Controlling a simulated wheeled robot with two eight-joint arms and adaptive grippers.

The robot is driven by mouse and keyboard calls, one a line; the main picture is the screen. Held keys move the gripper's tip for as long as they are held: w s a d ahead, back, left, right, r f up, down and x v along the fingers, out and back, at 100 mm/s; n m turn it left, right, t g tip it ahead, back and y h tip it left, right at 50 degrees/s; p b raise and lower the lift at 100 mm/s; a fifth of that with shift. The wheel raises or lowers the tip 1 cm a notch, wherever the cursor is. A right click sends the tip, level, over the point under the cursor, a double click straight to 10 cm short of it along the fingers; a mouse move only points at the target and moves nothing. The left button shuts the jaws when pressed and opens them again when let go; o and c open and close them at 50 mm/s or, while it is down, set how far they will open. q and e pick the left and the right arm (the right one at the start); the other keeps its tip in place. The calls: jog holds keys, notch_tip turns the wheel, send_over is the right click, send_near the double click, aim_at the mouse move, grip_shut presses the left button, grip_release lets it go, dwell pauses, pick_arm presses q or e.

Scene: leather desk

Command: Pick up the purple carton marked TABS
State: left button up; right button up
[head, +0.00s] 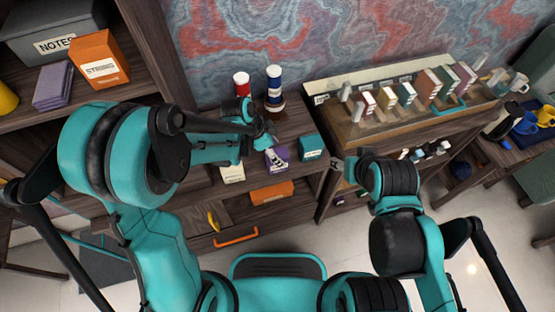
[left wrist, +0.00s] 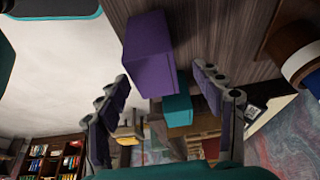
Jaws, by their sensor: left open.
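The purple carton (head: 280,166) stands on the desk between a cream carton (head: 232,172) and a teal carton (head: 311,147). Its front has a pale marking that I cannot read. My left gripper (head: 267,142) is just above and behind it and hides part of it. In the left wrist view, the purple carton (left wrist: 150,55) shows between and beyond the spread fingers of my left gripper (left wrist: 162,76). The gripper is open and empty, and I see no finger closed on the carton. My right gripper (head: 340,166) is right of the teal carton, too small to read.
A red-and-white bottle (head: 241,85) and a blue-and-white bottle (head: 274,88) stand behind. An orange box (head: 271,192) lies on the shelf below. A rack of small boxes (head: 365,103) is at right. An orange box (head: 99,60) stands on the left shelf.

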pick_arm(q)
jog(key=b+x, duration=0.1)
jog(key=x, duration=0.1)
jog(key=b+x, duration=0.1)
jog(key=x, duration=0.1)
jog(key=shift+s+f, duration=0.25)
jog(key=shift+f, duration=0.15)
jog(key=shift+w+d+f+b, duration=0.1)
jog(key=shift+d+f+b, duration=0.1)
jog(key=shift+f+b, duration=0.1)
jog(key=shift+c, duration=1.2)
jog(key=c, duration=1.1)
jog(key=shift+o, duration=0.2)
jog(key=shift+r, duration=0.15)
